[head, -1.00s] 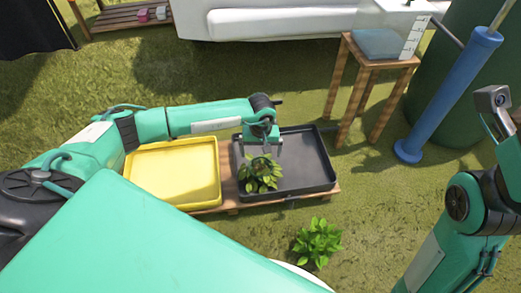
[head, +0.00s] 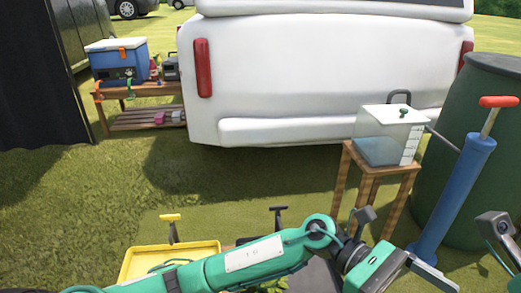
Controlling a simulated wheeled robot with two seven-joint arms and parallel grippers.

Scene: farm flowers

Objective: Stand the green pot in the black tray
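The black tray (head: 316,275) shows only in part at the bottom middle, mostly covered by my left arm. Some green leaves (head: 272,287) show below the arm at the bottom edge, by the tray. The green pot itself is not visible. My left gripper (head: 432,272) is at the lower right, right of the black tray, with grey fingers pointing right. I see nothing between them, but the angle does not show whether they are apart. My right gripper is not clearly in view; only a grey part of my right arm shows at the right edge.
A yellow tray (head: 140,262) lies left of the black one. A wooden stool (head: 368,180) with a clear container (head: 388,135) stands behind my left gripper. A blue pump (head: 455,190) and a dark green barrel (head: 490,130) stand at right. A white vehicle (head: 310,85) is behind.

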